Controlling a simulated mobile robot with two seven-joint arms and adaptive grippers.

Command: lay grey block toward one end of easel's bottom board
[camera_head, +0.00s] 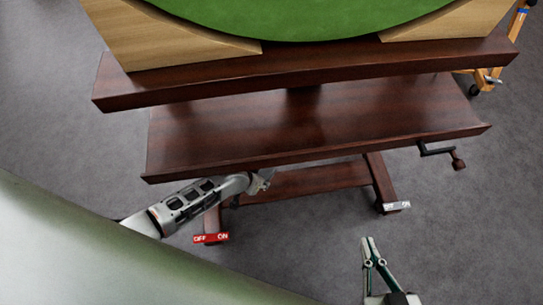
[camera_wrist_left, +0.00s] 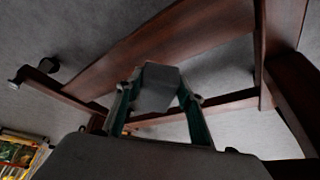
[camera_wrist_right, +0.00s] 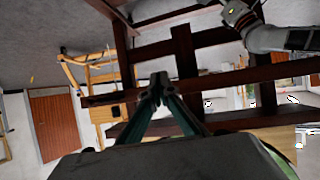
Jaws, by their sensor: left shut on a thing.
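The grey block (camera_wrist_left: 157,86) is between the fingertips of my left gripper (camera_wrist_left: 158,98) in the left wrist view. That gripper is shut on it. In the head view my left arm ends at the front edge of the easel's lower wide board (camera_head: 320,122), and its fingers and the block are hidden there. The board is dark red-brown wood and its visible top is bare. My right gripper (camera_head: 370,250) is in front of the easel at the lower right, well apart from it. Its fingertips meet with nothing between them, as the right wrist view (camera_wrist_right: 158,82) shows.
A second dark board (camera_head: 300,70) lies above, with a green round piece (camera_head: 300,15) and pale wood wedges over it. A crossbar (camera_head: 310,180) and legs stand below, with a crank (camera_head: 440,152) at the right. The grey floor (camera_head: 470,220) is clear at the right.

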